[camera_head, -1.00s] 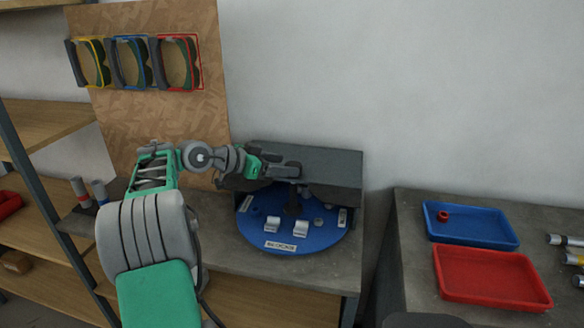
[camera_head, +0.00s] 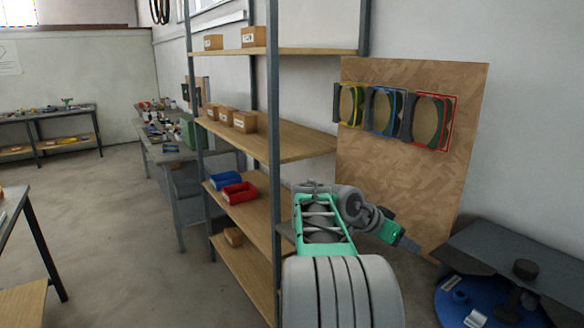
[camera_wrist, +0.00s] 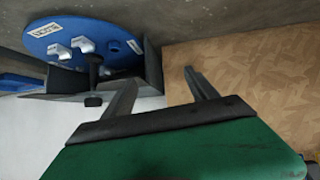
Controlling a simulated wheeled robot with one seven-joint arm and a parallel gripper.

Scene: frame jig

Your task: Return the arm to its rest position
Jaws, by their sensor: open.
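My arm stretches up from the bottom of the head view and bends to the right, clear of the shelf and in front of the wooden board. My gripper (camera_head: 408,243) points down and right, beside the grey jig housing. In the wrist view its two fingers (camera_wrist: 160,82) are apart with nothing between them. The blue round jig plate (camera_head: 452,305) sits at the lower right of the head view, partly cut off. It also shows in the wrist view (camera_wrist: 38,42), with light blocks and a dark post on it.
A wooden board (camera_head: 400,185) carries yellow, blue and red framed pieces. A metal shelf (camera_head: 285,145) stands left of my arm, holding cartons, a blue bin (camera_head: 225,179) and a red bin (camera_head: 239,193). A workbench (camera_head: 165,150) stands farther back. The floor at left is open.

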